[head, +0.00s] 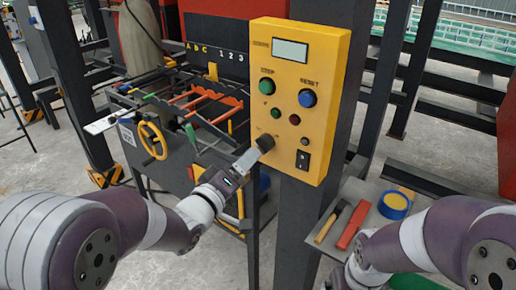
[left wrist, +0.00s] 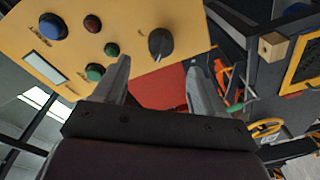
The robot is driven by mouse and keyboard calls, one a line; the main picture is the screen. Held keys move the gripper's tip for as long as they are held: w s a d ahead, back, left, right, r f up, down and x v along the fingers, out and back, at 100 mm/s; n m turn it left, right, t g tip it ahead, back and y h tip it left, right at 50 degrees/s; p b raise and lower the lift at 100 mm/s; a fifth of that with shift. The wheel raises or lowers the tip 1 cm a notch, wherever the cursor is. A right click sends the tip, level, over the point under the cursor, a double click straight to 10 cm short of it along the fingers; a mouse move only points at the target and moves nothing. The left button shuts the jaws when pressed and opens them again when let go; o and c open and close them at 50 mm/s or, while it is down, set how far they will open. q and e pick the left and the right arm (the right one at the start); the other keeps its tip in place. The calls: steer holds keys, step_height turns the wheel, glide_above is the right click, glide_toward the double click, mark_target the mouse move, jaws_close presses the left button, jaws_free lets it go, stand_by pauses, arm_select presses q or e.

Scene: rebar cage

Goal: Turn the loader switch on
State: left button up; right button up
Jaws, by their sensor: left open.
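A yellow control panel (head: 290,100) on a dark post carries a screen, coloured buttons, a black rotary knob (head: 265,142) at lower left and a black rocker switch (head: 303,160) at lower right. I cannot read which one is labelled loader. My left gripper (head: 246,158) is at the panel's lower left, close to the knob. In the left wrist view the gripper (left wrist: 159,68) is open and empty, and the knob (left wrist: 160,43) shows just beyond and between the fingertips. I cannot tell if they touch it. The rocker switch is not in the wrist view. My right gripper is not in view.
A grey shelf (head: 327,215) at lower right holds a hammer, a red tool and a blue-and-yellow roll (head: 394,205). A dark machine with a yellow handwheel (head: 152,140) and orange bars stands left of the panel. Dark posts stand close around.

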mark_target(260, 148)
arm_select(q)
steer(key=p+x, duration=0.1)
steer(key=x, duration=0.7)
steer(key=shift+w, duration=0.1)
steer(key=shift+c, duration=0.3)
steer(key=c, duration=1)
